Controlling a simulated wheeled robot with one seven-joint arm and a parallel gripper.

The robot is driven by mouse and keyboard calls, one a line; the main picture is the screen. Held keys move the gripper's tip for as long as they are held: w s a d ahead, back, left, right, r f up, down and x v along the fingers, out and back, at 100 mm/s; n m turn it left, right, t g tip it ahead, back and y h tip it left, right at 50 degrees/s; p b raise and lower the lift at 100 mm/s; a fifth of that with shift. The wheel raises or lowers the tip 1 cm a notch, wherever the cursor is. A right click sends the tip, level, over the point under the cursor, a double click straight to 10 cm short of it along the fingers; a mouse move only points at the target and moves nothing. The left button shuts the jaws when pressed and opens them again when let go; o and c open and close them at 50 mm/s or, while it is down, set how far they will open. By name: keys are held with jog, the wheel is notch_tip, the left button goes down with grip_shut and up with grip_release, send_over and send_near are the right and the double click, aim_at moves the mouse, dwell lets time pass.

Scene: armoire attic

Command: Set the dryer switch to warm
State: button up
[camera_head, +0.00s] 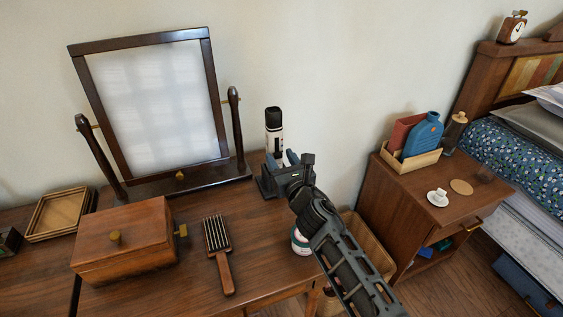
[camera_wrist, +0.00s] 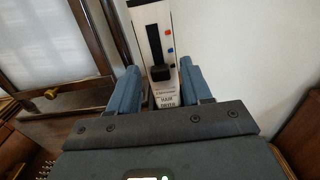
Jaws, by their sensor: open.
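The hair dryer (camera_head: 275,128) is a white upright body with a black top, standing at the right end of the dressing table. In the wrist view, its white front (camera_wrist: 157,15) carries the words "HAIR DRYER" and a dark vertical slot with small coloured marks beside it. The black switch knob (camera_wrist: 161,73) sits at the lower end of this slot. My gripper (camera_head: 287,158) is in front of the dryer and hides its lower part in the head view. In the wrist view, my gripper (camera_wrist: 160,70) is open, with one blue finger on each side of the knob. Contact cannot be told.
A framed mirror (camera_head: 181,178) stands left of the dryer. A wooden box (camera_head: 125,245) and a brush (camera_head: 218,250) lie on the table (camera_head: 190,290). A nightstand (camera_head: 400,210) with a tray and cup is to the right, beside the bed.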

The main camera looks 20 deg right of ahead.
jog(key=shift+c, duration=0.4)
grip_shut()
